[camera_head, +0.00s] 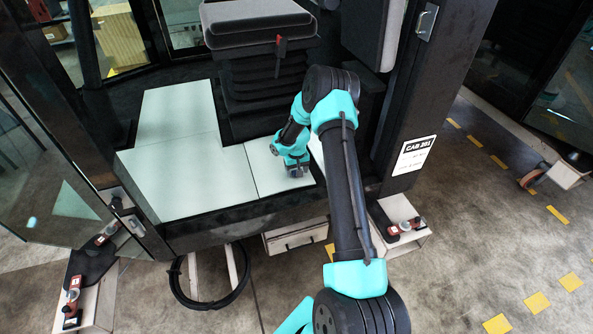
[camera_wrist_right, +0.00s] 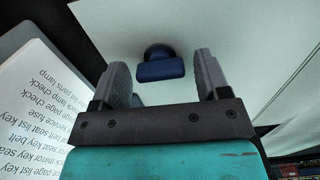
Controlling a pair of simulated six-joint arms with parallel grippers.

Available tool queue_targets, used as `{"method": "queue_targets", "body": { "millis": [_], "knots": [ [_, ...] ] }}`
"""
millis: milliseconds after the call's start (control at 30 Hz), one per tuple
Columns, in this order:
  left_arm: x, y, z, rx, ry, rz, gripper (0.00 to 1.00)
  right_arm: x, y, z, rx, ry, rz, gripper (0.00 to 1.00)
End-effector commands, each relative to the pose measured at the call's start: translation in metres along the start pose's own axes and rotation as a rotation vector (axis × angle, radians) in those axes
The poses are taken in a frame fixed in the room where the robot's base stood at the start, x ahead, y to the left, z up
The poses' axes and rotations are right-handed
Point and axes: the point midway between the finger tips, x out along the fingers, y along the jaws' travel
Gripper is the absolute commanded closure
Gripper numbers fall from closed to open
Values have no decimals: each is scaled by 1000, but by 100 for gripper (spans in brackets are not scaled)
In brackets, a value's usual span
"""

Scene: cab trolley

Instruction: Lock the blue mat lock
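The blue mat lock (camera_wrist_right: 160,68) shows in the right wrist view as a dark blue flat tab on a round base, standing on the pale mat (camera_wrist_right: 250,40). My right gripper (camera_wrist_right: 162,78) is open, with one finger on each side of the lock and visible gaps between. In the head view my right gripper (camera_head: 297,171) is over the front right part of the pale green cab floor mat (camera_head: 180,182), and the lock is hidden there. My left gripper is not in view.
A black door pillar (camera_head: 430,95) with a CAB 201 label rises to the right. A printed list (camera_wrist_right: 35,100) lies left in the wrist view. The mat's left part is clear.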

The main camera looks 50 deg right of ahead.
Motion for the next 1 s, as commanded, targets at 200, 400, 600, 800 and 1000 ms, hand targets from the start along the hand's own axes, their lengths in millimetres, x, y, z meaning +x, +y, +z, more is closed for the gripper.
{"method": "queue_targets", "body": {
  "millis": [200,400,600,800,1000],
  "knots": [
    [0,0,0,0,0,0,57,0,0,0,-1,0,0,26],
    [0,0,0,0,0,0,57,-4,0,0,-1,1,0,26],
    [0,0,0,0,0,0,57,-27,0,-1,-2,3,0,26],
    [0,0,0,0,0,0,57,-64,0,0,-1,3,0,26],
    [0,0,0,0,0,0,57,-103,0,-1,-1,3,0,26]
  ]
}}
